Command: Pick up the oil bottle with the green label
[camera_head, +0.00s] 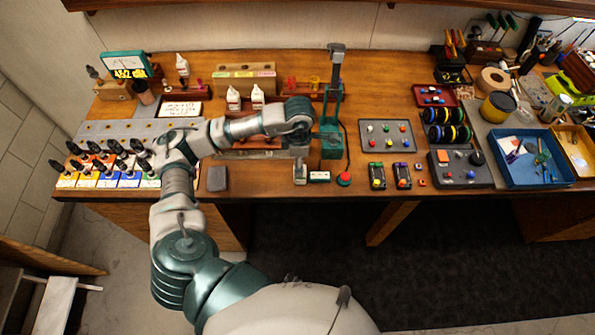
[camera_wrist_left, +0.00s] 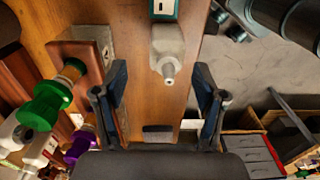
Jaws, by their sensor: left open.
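I cannot make out a green label on any bottle. Small white bottles (camera_head: 257,97) stand at the back middle of the bench in the head view, another (camera_head: 183,65) farther back left. White bottle shapes also show at the lower left edge of the left wrist view (camera_wrist_left: 32,152), partly cut off. My left gripper (camera_wrist_left: 162,98) is open and empty, its two dark fingers apart above the bench. In the head view its arm reaches right across the bench, and its fingers are not clear there. My right gripper is not in view.
A whitish nozzled object (camera_wrist_left: 168,47) stands by the bench's front edge, ahead of the fingers. A green-capped part (camera_wrist_left: 45,103) and a purple one (camera_wrist_left: 80,146) are to the left. Black-handled tools (camera_head: 110,155) crowd the bench's left end. A blue tray (camera_head: 540,175) lies right.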

